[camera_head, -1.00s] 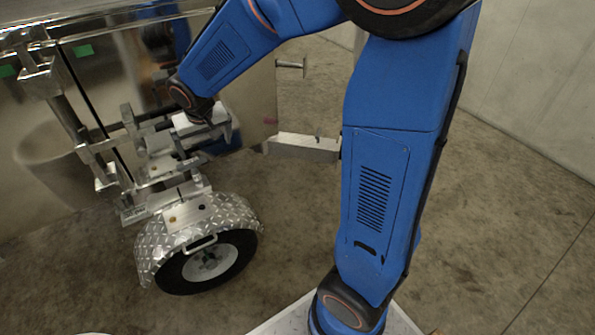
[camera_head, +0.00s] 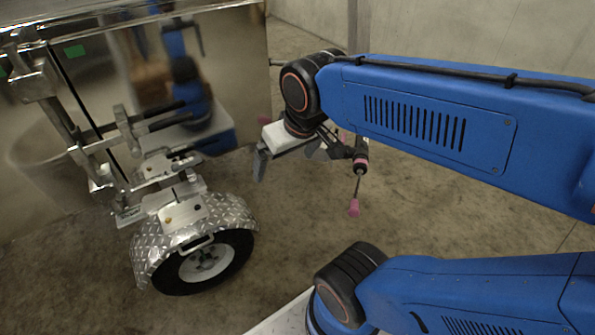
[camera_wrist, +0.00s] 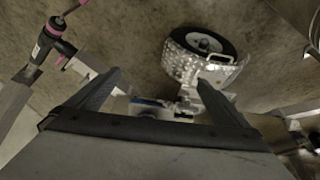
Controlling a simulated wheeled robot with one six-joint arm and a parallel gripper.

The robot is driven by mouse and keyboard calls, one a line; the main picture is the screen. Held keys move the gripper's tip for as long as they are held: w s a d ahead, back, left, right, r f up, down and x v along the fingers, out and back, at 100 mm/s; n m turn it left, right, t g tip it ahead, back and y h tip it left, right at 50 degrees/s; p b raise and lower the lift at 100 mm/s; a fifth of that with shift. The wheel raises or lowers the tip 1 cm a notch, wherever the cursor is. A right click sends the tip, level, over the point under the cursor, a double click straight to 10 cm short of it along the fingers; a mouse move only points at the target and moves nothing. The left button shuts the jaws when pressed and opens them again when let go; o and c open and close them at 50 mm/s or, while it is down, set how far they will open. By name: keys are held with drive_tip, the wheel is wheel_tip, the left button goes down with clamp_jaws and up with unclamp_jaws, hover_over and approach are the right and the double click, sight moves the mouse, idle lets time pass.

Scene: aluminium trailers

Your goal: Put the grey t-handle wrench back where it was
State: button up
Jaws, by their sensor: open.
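My gripper (camera_head: 288,160) hangs in the air to the right of the trailer's wheel and fittings, under my wrist. In the wrist view its two dark fingers (camera_wrist: 158,82) stand wide apart, with nothing visible held between them. I cannot make out the grey t-handle wrench for certain in either view. Several grey metal bars and brackets (camera_head: 165,170) sit on the trailer above the wheel, and a thin grey upright piece stands among them, too small to identify.
A black tool with a pink tip (camera_head: 358,165) is just right of my gripper; it also shows in the wrist view (camera_wrist: 55,38). The trailer's shiny side (camera_head: 235,60) and treadplate fender (camera_head: 225,212) are at the left. Concrete floor lies open in front.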

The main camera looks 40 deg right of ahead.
drive_tip(key=shift+s+d+f, duration=0.1)
drive_tip(key=shift+s+f, duration=0.05)
drive_tip(key=shift+s, duration=0.9)
drive_tip(key=shift+s+d+f, duration=0.1)
drive_tip(key=shift+s+f, duration=0.05)
drive_tip(key=shift+s, duration=0.85)
